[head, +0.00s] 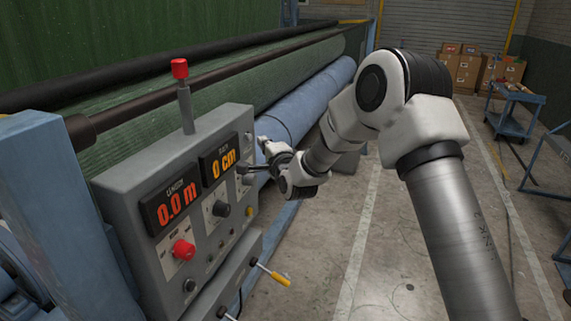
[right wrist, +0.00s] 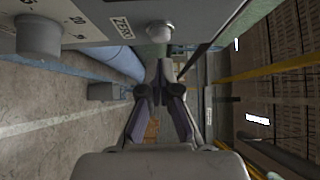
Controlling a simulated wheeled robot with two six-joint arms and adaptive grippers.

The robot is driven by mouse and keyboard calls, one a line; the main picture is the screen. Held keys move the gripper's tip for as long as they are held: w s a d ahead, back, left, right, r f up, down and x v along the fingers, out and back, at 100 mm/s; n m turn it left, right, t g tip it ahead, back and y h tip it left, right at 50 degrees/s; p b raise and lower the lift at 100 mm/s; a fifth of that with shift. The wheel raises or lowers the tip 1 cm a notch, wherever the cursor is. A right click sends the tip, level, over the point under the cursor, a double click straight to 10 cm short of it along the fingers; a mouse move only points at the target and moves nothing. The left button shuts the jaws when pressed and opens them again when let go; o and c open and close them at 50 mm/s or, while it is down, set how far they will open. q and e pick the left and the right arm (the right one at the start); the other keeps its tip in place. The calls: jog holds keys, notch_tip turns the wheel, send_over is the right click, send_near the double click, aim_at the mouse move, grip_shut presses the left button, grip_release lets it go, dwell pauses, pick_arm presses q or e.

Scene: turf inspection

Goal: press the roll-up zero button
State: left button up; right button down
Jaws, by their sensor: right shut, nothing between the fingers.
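The grey control panel (head: 125,185) stands at the left in the head view, with red and orange number displays. In the right wrist view, the zero button (right wrist: 159,32) is a small pale round button beside a white "ZERO" label (right wrist: 122,27). I cannot make it out in the head view. My right gripper (head: 264,146) is beside the panel's right edge. In the right wrist view its fingers (right wrist: 160,72) are together and empty, below the button in the picture and apart from it. My left gripper is not in view.
A grey dial knob (right wrist: 40,34) sits near the zero button. A yellow-handled lever (head: 275,275) sticks out below. A blue roll (head: 305,95) lies behind. Floor to the right is mostly clear.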

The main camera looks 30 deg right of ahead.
jog(key=s+b, duration=0.2)
jog(key=s, duration=0.8)
jog(key=shift+a, duration=0.4)
jog(key=shift+s+r, duration=0.15)
jog(key=shift+s, duration=0.1)
